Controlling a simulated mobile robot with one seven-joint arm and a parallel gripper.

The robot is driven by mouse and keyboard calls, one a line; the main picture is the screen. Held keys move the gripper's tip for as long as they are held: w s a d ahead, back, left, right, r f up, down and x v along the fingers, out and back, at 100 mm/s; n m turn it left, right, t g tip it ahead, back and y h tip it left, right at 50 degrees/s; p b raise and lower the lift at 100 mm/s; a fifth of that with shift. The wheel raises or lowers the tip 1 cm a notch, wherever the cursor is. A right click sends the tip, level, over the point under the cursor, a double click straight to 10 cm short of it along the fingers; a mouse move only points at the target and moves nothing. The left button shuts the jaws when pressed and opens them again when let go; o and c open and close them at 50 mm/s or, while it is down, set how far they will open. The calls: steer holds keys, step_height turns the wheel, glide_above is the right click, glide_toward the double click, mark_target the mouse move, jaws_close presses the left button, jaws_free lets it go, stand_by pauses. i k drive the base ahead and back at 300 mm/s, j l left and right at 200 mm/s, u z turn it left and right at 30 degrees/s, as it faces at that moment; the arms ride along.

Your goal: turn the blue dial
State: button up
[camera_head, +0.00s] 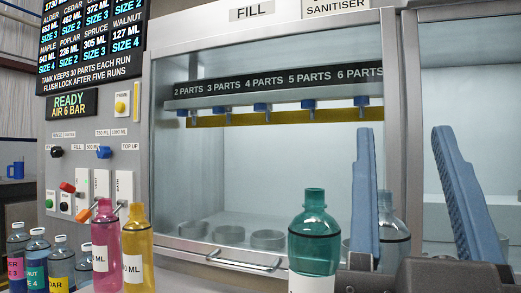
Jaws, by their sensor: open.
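The blue dial (104,152) is a small blue knob on the grey control panel at the left, between the labels "500 ML" and "TOP UP", below "750 ML" and "1000 ML". My gripper (408,195) is at the lower right, with two blue-grey fingers spread wide apart and nothing between them. It is far to the right of the dial and close to the camera. The dial is in plain view, not covered by anything.
A glass-fronted cabinet with a handle (231,261) fills the middle.

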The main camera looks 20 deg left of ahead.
mark_target(103, 152)
steer(key=u, duration=1.55)
